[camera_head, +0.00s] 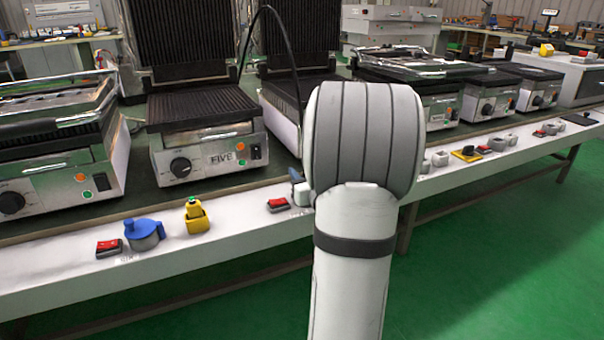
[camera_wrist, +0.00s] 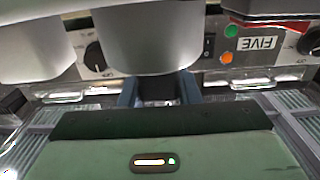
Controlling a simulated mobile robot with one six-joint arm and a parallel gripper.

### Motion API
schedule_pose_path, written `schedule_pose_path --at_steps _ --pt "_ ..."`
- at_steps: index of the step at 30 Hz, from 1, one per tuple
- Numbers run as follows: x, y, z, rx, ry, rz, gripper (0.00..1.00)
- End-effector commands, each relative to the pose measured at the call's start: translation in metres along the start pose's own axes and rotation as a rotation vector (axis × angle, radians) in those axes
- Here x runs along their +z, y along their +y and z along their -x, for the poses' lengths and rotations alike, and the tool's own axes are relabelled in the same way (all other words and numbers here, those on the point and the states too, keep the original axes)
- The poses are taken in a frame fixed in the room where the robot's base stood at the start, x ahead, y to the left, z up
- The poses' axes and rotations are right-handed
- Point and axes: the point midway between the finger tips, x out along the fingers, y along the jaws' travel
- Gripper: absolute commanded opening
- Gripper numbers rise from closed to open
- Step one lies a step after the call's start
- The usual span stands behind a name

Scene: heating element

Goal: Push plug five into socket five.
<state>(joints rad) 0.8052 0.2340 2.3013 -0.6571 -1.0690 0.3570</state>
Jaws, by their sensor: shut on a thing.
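My gripper (camera_wrist: 158,90) shows in the wrist view, its two blue-grey fingers closed on a small dark piece (camera_wrist: 158,93), probably the plug; little of it is visible. In the head view my arm hides the gripper. The grill marked FIVE (camera_head: 217,155) stands left of my arm, its label inverted in the wrist view (camera_wrist: 264,44). A black cable (camera_head: 290,50) arches from behind this grill and runs down behind my arm. On the bench edge, a grey piece (camera_head: 302,194) is partly hidden by my arm. I cannot tell which fitting is socket five.
Along the bench edge (camera_head: 60,280) are red switches (camera_head: 108,247) (camera_head: 277,204), a blue-lidded socket (camera_head: 143,235) and a yellow piece with a green top (camera_head: 196,216). More grills (camera_head: 485,100) stand to the right. Green floor (camera_head: 500,240) in front is clear.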

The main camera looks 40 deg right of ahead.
Motion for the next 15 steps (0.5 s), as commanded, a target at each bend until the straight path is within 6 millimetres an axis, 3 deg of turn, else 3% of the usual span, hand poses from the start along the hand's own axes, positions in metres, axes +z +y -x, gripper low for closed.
schedule_pose_path --at_steps 10,15 --pt "0.0001 0.0000 0.0000 0.000 0.000 0.000 0.55" --pt "0.0003 0.0000 0.0000 0.000 0.000 0.000 0.55"
